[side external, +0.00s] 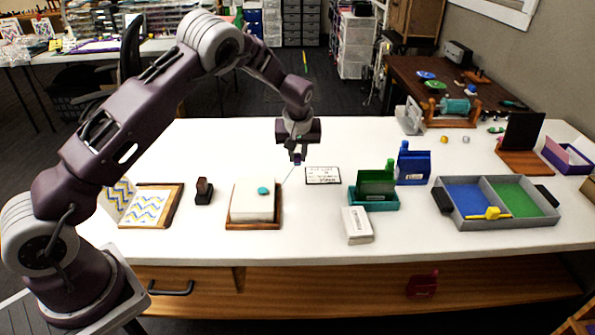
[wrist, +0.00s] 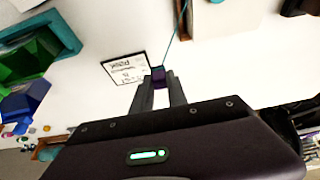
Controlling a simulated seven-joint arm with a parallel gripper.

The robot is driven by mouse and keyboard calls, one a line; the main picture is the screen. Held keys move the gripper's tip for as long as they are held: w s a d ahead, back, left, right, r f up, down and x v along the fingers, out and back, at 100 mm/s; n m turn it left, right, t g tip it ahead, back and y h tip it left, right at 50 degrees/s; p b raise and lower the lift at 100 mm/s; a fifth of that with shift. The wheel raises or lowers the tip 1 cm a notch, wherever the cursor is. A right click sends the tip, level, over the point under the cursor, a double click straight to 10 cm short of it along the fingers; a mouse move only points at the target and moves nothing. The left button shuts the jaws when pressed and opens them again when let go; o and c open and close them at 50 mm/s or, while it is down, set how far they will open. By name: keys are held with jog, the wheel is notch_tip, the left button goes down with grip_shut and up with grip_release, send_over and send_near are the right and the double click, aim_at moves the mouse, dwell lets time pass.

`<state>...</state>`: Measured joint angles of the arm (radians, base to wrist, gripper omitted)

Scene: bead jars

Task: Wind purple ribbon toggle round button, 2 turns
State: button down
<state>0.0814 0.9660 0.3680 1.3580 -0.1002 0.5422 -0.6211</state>
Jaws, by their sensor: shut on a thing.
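My gripper (side external: 297,156) is shut on a small purple toggle (wrist: 158,74) and holds it above the white table, right of a white box (side external: 251,205). The toggle also shows at the fingertips in the side view (side external: 297,161). A thin teal ribbon (wrist: 170,47) runs from the toggle past the box's edge; in the side view it slants down left toward the box. A teal button (side external: 264,190) sits on the box top and shows at the upper edge of the wrist view (wrist: 217,1). I cannot tell how the ribbon lies round the button.
The box stands on a wooden base (side external: 253,226). A lettered card (side external: 323,175) lies just right of my gripper. A dark stamp (side external: 204,191) stands left. Right are a teal tray (side external: 374,204), a white card stack (side external: 357,226) and a grey divided tray (side external: 470,218).

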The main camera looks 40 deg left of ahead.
jog(key=shift+r, duration=0.7)
jog(key=r, duration=0.1)
send_over(264, 181)
jog(key=shift+w, duration=0.15)
jog(key=shift+s+f, duration=0.2)
jog(key=shift+f, duration=2.35)
